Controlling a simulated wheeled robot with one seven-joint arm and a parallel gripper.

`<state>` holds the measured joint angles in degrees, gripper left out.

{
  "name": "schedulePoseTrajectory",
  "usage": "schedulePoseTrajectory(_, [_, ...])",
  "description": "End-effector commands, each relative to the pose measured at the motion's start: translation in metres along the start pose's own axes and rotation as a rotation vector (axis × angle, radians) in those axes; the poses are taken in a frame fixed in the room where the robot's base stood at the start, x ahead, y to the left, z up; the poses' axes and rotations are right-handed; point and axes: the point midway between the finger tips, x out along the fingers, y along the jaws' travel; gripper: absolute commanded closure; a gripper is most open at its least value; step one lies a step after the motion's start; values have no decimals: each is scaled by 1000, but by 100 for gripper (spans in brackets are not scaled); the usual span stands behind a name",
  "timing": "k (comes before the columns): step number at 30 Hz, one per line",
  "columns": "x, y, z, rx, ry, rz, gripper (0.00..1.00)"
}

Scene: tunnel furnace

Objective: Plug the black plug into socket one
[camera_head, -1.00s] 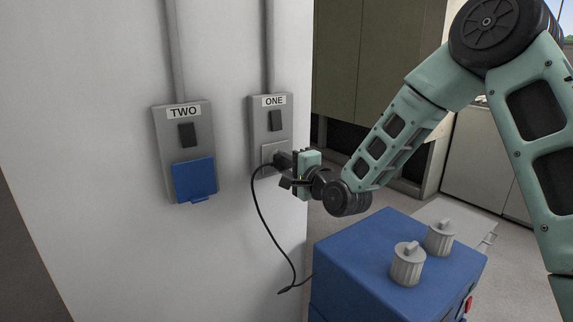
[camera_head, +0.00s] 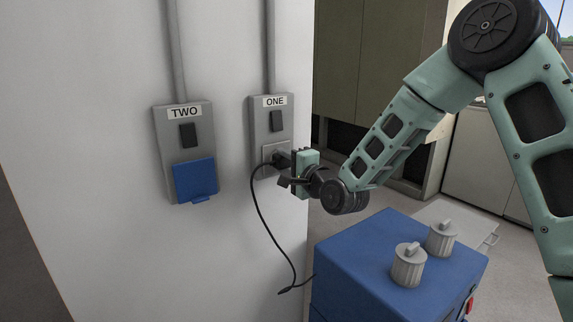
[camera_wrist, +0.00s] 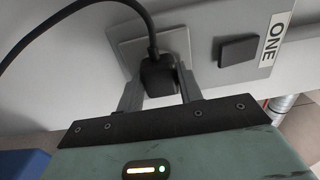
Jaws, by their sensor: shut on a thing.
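The black plug (camera_wrist: 158,76) is between my gripper's two fingers in the wrist view, with its cord running off to the upper left. My gripper (camera_head: 287,170) is shut on the plug at the wall. Socket one (camera_head: 267,150) is the grey box labelled ONE, with a black switch above a light square outlet plate. The plate (camera_wrist: 180,42) also shows in the wrist view, with the plug up against its face. The plug hides the outlet holes, so I cannot tell how deep it sits.
Socket two (camera_head: 184,140), with a blue cover (camera_head: 195,180), is on the same wall to the left. A blue box (camera_head: 390,255) with two grey knobs stands below my arm. The black cord (camera_head: 262,222) hangs in a loop between them.

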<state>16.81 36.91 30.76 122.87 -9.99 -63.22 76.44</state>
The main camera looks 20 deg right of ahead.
Motion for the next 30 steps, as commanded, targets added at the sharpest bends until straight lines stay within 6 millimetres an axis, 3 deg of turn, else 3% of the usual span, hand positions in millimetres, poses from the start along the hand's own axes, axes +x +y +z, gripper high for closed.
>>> schedulePoseTrajectory(2, [2, 0, 0, 0, -1, -1, 90])
schedulePoseTrajectory(3, [2, 0, 0, 0, -1, -1, 59])
schedulePoseTrajectory(5, [2, 0, 0, 0, -1, -1, 42])
schedulePoseTrajectory(6, [2, 0, 0, 0, -1, -1, 39])
schedulePoseTrajectory(17, [-5, 0, 0, 0, -1, 2, 39])
schedulePoseTrajectory(23, [-38, 1, 0, -1, -1, 3, 39])
schedulePoseTrajectory(30, [-95, 1, 0, -2, 1, 2, 39])
